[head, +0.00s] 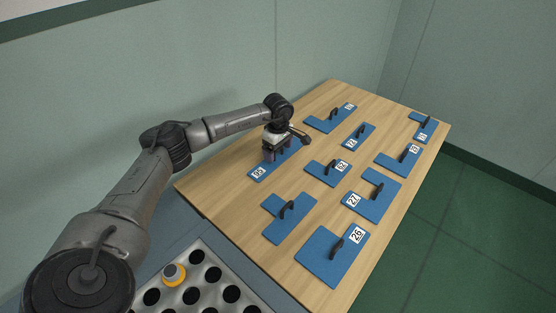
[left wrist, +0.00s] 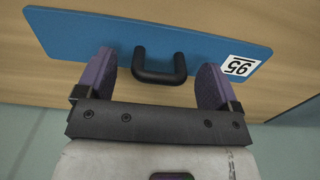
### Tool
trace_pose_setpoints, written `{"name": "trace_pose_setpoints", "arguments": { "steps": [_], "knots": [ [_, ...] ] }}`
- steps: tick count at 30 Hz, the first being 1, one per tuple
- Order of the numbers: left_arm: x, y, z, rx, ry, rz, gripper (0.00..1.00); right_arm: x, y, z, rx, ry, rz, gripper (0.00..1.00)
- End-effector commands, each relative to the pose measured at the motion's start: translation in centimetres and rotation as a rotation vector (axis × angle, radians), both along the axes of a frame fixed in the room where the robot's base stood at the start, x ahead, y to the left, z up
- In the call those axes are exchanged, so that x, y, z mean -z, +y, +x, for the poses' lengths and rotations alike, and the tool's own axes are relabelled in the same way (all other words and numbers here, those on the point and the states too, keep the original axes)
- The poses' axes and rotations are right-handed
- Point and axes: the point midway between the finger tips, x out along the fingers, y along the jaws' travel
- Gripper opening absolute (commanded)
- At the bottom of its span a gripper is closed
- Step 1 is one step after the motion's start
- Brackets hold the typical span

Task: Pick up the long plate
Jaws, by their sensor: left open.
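The long blue plate (head: 291,153) lies flat on the wooden table under my left gripper (head: 275,155), which hides part of it. In the left wrist view the long plate (left wrist: 90,32) spans most of the picture's width, with a white number label near its right end. Its black loop handle (left wrist: 160,76) stands near the middle. My left gripper (left wrist: 158,78) is open, with one purple finger on each side of the handle. Gaps show between fingers and handle. My right gripper is not in view.
Several other blue plates with black handles lie on the table (head: 232,195), including a large one (head: 318,262) at the front and an L-shaped one (head: 322,124) behind. A grey panel with round black holes (head: 215,258) and an orange-ringed knob (head: 174,275) are at the lower left.

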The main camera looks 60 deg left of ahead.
Motion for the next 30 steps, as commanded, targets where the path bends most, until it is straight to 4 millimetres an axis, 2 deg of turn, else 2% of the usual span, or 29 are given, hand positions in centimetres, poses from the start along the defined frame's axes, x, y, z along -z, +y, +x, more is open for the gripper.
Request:
{"name": "trace_pose_setpoints", "arguments": {
  "steps": [3, 9, 27, 30],
  "knots": [
    [0.98, 0.01, 0.0, 0.0, 0.0, 0.0, 0.87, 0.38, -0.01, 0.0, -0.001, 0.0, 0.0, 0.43],
    [0.94, -0.01, 0.0, 0.0, 0.0, 0.0, 0.87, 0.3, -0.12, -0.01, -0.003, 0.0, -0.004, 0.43],
    [0.92, -0.02, 0.01, 0.0, 0.0, -0.001, 0.3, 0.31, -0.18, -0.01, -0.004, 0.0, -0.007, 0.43],
    [0.86, 0.0, 0.03, 0.0, -0.001, -0.001, 0.24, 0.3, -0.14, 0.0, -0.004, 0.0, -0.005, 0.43]
  ]
}}
